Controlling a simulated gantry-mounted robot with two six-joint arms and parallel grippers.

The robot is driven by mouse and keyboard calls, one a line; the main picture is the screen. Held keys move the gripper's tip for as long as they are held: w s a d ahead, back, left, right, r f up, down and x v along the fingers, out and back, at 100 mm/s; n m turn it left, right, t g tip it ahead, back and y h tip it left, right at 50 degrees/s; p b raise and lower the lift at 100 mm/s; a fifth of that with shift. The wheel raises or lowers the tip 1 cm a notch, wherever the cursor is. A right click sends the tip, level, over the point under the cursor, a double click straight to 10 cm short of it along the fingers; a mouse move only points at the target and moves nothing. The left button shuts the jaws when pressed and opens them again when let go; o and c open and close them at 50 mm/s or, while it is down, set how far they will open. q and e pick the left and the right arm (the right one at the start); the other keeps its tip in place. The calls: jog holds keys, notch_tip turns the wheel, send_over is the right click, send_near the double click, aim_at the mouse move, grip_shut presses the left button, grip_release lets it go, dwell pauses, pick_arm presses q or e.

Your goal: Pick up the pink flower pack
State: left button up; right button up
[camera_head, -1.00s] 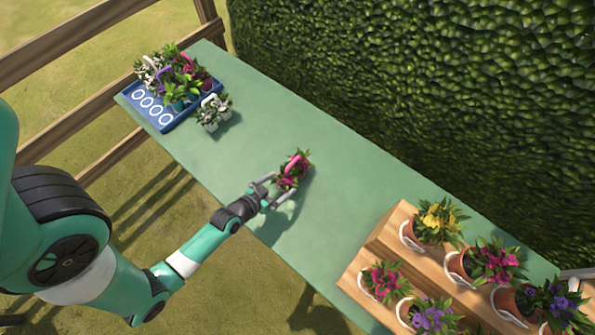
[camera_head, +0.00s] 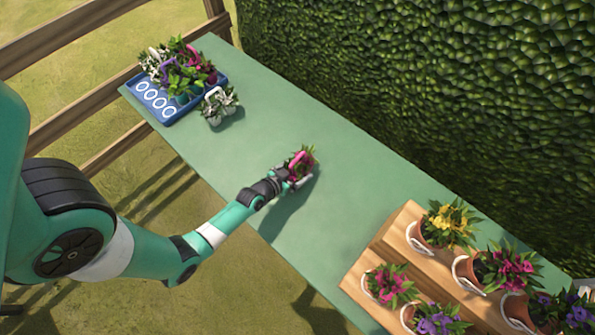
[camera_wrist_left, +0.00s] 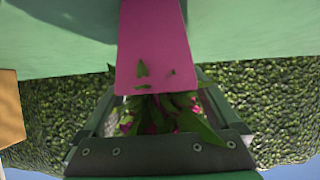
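The pink flower pack (camera_head: 302,161) has a pink handle, green leaves and pink blooms, and stands on the green table near its middle. My left gripper (camera_head: 295,180) is right at the pack, its fingers spread on either side of the lower part. In the left wrist view the pink handle (camera_wrist_left: 150,45) fills the upper middle, close to the camera. Leaves and blooms (camera_wrist_left: 165,113) show between the spread fingers. I see no clear finger contact with the pack. My right gripper is not in view.
A blue tray (camera_head: 152,101) with several flower packs is at the far left. A white flower pack (camera_head: 217,104) stands beside it. A wooden stepped stand (camera_head: 379,252) with potted flowers is at the right. A hedge (camera_head: 420,90) borders the table; its middle is otherwise clear.

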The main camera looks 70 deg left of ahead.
aim_at(298, 170)
pick_arm(q)
grip_shut()
jog(key=shift+r, duration=0.1)
jog(key=shift+r+p, duration=0.4)
jog(key=shift+r, duration=0.1)
notch_tip(298, 170, up, 3)
jog(key=shift+p, duration=1.05)
jog(key=d+r+p, duration=0.1)
jog(key=r, duration=0.1)
jog(key=s+d+r+p, duration=0.1)
jog(key=d+r+p, duration=0.1)
jog(key=shift+s+d, duration=0.1)
jog(key=s+d+r+b, duration=0.2)
jog(key=s+d+r, duration=0.2)
jog(key=d, duration=0.5)
jog(key=shift+d+r, duration=0.35)
jog(key=shift+r, duration=0.1)
